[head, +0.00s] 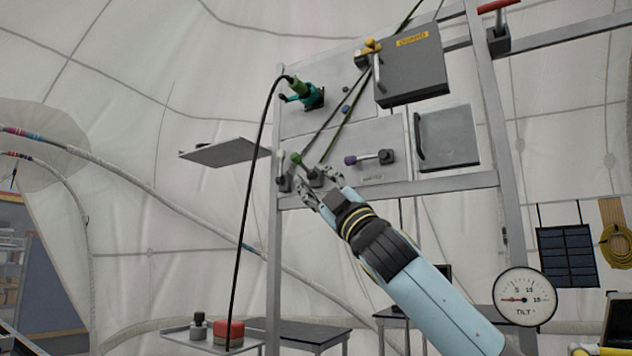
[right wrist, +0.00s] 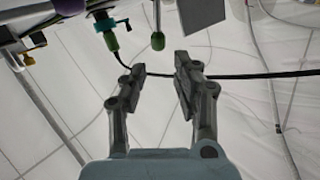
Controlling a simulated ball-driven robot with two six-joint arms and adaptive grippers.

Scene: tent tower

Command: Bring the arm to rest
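My right gripper (head: 318,182) is raised in front of the lower left part of the grey panel (head: 340,105), close to the green-knobbed lever (head: 297,158). In the right wrist view, the right gripper (right wrist: 158,66) has its two fingers apart with nothing held between them. A black cable (right wrist: 232,76) crosses the view beyond the fingertips; I cannot tell how far behind them it runs. My left gripper is not in view.
A teal and green connector (head: 302,92) on the panel carries the black cable down to the tray (head: 175,328). A grey box (head: 410,70), a purple-tipped lever (head: 375,158) and a flat shelf (head: 220,151) stick out nearby. A tilt gauge (head: 524,297) stands right of my arm.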

